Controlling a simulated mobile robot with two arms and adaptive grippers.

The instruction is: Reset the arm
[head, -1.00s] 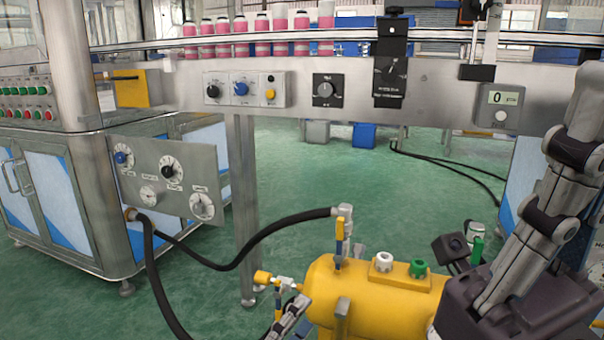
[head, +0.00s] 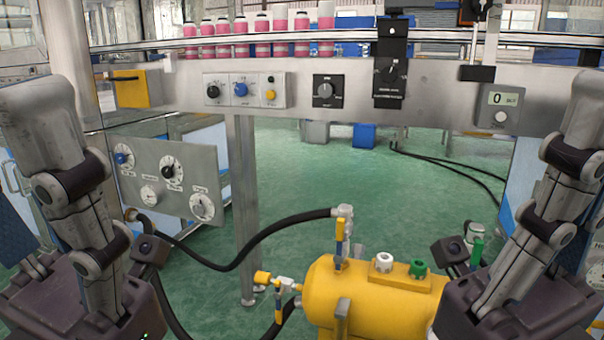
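My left arm is folded up at the left side of the head view, and my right arm is folded up at the right side. Neither gripper's fingers can be seen clearly, so I cannot make out an open or shut state. Nothing is seen held by either arm. The yellow tank (head: 375,297) lies low in the middle between the two arms. The valve with a yellow handle (head: 278,300) at its left end is in plain sight, with no gripper at it.
A conveyor frame (head: 440,92) with knobs and a counter (head: 500,107) crosses ahead, carrying pink cans (head: 302,36). A dial panel (head: 165,180) stands close beside my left arm. A black hose (head: 275,235) runs to the tank.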

